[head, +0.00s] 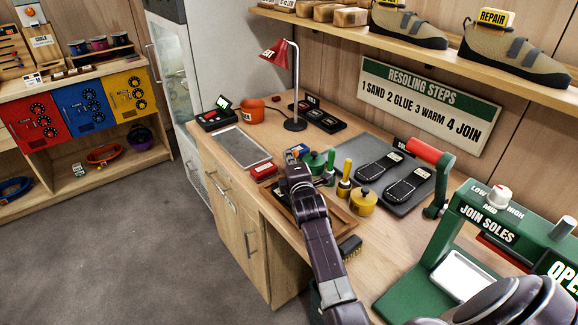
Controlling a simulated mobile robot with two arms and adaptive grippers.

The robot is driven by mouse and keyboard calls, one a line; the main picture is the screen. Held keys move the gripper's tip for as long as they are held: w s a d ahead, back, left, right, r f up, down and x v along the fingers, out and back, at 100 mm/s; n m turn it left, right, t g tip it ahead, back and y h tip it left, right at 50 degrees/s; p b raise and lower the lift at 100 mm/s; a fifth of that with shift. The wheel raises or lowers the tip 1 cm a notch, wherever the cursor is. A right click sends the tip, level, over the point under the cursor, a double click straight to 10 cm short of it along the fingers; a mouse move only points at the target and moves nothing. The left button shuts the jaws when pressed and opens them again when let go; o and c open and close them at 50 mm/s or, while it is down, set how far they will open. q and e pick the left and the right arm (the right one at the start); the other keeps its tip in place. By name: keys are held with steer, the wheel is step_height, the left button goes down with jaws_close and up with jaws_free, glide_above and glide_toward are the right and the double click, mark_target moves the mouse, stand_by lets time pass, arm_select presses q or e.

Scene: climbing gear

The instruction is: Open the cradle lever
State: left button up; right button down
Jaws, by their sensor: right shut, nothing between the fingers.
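A green press (487,236) marked JOIN SOLES stands at the right of the bench. At its back left, a lever with a thick red grip (430,152) is raised on a green arm (440,190). A green panel with cut-off lettering starting OPE (562,270) is at the right edge. No part is labelled as the cradle lever. My right gripper (294,159) is shut and empty, far left of the red grip, over the tool tray; its fingertips are small and partly lost among the tools. My left gripper is out of view.
Two black soles (380,168) lie on a grey mat between the tools and the red grip. A red lamp (295,95) stands behind. A shoe shelf (340,37) overhangs the back.

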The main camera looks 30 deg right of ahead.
mark_target(294, 154)
steer(key=shift+s+d+f+m+t+b, duration=0.1)
steer(key=shift+s+f+m+t+b, duration=0.2)
steer(key=shift+s+t+b, duration=0.55)
steer(key=shift+s+r+h+b, duration=0.1)
steer(key=shift+r+h+b, duration=0.1)
steer(key=shift+h+b, duration=0.25)
steer(key=shift+s+r, duration=0.2)
steer(key=shift+s+d+p, duration=0.1)
steer(key=shift+s+p, duration=0.3)
steer(key=shift+s, duration=0.2)
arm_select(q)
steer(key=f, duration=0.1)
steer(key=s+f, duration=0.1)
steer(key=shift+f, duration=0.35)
arm_select(e)
steer(key=shift+s+d+f, duration=0.1)
steer(key=shift+s, duration=0.2)
steer(key=shift+f, duration=0.15)
steer(key=shift+s+a, duration=0.25)
steer(key=shift+s, duration=0.15)
steer(key=v, duration=1.1)
steer(key=shift+s+d, duration=0.15)
